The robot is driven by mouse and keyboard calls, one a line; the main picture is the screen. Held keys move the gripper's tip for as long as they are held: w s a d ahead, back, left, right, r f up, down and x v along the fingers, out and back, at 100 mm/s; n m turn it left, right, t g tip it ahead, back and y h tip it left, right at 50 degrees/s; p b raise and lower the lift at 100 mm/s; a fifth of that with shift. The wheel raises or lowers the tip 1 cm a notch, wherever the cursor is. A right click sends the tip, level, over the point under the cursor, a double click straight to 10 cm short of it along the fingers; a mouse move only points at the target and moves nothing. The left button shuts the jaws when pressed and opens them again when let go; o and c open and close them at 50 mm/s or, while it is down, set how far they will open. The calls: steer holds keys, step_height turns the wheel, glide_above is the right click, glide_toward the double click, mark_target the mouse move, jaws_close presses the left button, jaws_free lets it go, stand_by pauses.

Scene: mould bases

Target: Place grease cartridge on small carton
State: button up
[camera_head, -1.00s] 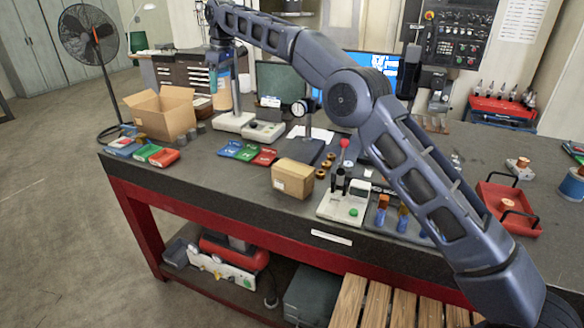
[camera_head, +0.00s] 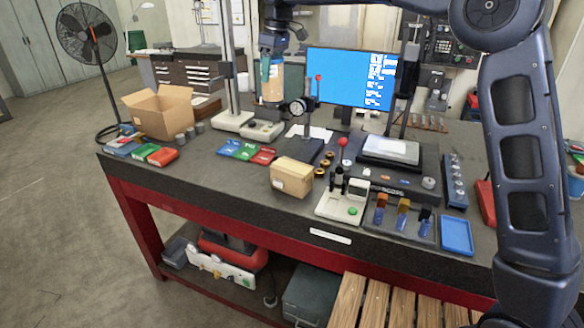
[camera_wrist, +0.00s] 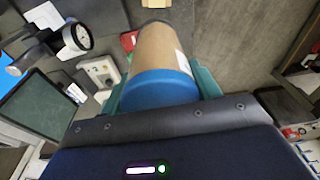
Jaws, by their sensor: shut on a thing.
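The grease cartridge is a tan cylinder (camera_head: 272,84) held upright in the air above the back part of the bench. In the wrist view its tan body (camera_wrist: 163,52) runs away from a blue end (camera_wrist: 160,90). My gripper (camera_head: 272,62) is shut around the cartridge near its top; in the wrist view, teal fingers lie on both sides of it. The small carton (camera_head: 292,177) is a closed tan cardboard box near the bench's front edge. It stands lower in the head view than the cartridge and slightly right, apart from it. Its top looks bare.
A larger open carton (camera_head: 160,112) stands at the bench's left. Green and red packs (camera_head: 246,151) lie left of the small carton. A device with a red-knobbed lever (camera_head: 343,200) stands close to its right. A dial gauge stand (camera_head: 298,106) rises behind, near the cartridge.

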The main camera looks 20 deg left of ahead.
steer(key=s+d+f, duration=0.1)
steer(key=s+d, duration=0.1)
steer(key=d, duration=0.5)
step_height(320, 180, down, 20)
steer(key=shift+r+m, duration=0.15)
steer(key=shift+m, duration=0.15)
steer(key=shift+w, duration=0.1)
stand_by(0.3)
steer(key=o, duration=1.3)
steer(key=r, duration=0.4)
steer(key=d+r, duration=0.1)
steer(key=r, duration=0.7)
steer(key=shift+d, duration=0.4)
